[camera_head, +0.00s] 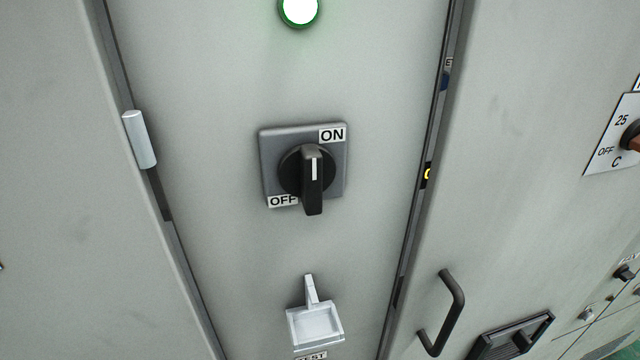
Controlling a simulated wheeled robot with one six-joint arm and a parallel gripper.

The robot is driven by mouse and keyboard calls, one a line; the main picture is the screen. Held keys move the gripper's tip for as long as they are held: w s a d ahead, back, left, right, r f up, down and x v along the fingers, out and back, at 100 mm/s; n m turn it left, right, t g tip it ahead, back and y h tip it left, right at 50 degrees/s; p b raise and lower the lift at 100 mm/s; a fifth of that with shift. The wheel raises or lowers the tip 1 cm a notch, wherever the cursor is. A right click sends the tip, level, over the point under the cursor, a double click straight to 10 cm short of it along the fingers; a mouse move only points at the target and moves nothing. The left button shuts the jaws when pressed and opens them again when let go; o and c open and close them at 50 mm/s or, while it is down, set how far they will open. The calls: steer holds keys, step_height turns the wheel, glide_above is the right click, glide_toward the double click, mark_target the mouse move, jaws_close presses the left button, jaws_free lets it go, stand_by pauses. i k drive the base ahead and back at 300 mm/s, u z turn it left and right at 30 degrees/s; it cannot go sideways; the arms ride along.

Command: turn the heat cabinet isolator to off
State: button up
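The isolator (336,180) is a grey square plate with a black rotary handle (313,190) on a light grey cabinet door, near the middle of the view. The handle stands near vertical, with its white pointer line upward. An ON label (332,135) is at the plate's upper right and an OFF label (283,201) at its lower left. A lit green-rimmed lamp (299,9) glows above it. My gripper is not in view, and nothing is seen touching the handle.
Below the isolator, a pale lever-like fitting (315,325) juts from the door above a partly cut label. A hinge (139,139) is on the left. To the right are a black door handle (449,312), a vent (512,337) and a dial plate (610,140). The space before the isolator looks clear.

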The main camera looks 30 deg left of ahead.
mark_target(305, 171)
steer(key=z, duration=0.05)
steer(key=k, duration=1.1)
steer(key=u, duration=1.35)
